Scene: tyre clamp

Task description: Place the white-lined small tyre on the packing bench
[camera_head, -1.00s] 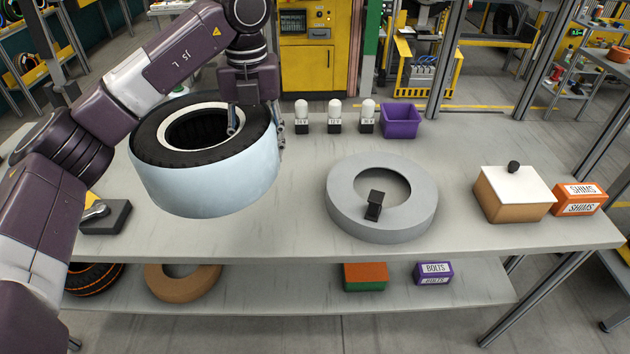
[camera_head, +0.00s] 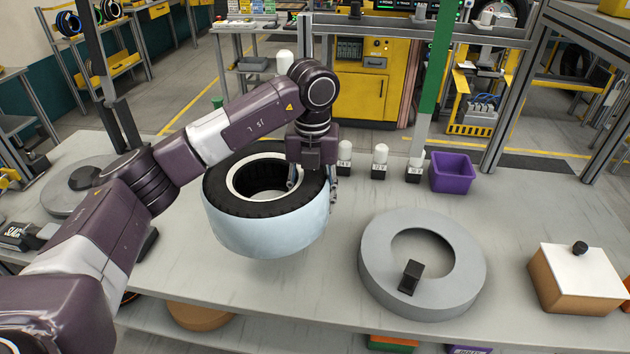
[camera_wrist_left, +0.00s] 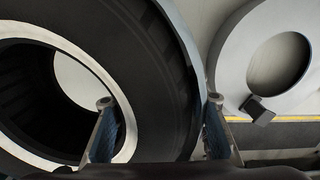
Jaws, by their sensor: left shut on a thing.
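The white-lined small tyre (camera_head: 265,232) has a black sidewall, a white inner ring and a pale blue outer band. My left gripper (camera_head: 313,188) is shut on its right side, one finger inside the hole and one outside. The tyre lies flat, over the left-middle part of the grey bench (camera_head: 345,305); I cannot tell whether it touches the top. In the left wrist view the tyre (camera_wrist_left: 150,70) fills the left half, with its wall between the fingers of the left gripper (camera_wrist_left: 160,105). My right gripper is not in view.
A grey ring with a black block (camera_head: 375,255) lies right of the tyre. A purple bin (camera_head: 452,173) and several white-topped small items (camera_head: 380,160) stand behind. A brown box with a white lid (camera_head: 578,278) is at right. A grey disc (camera_head: 62,190) lies at left.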

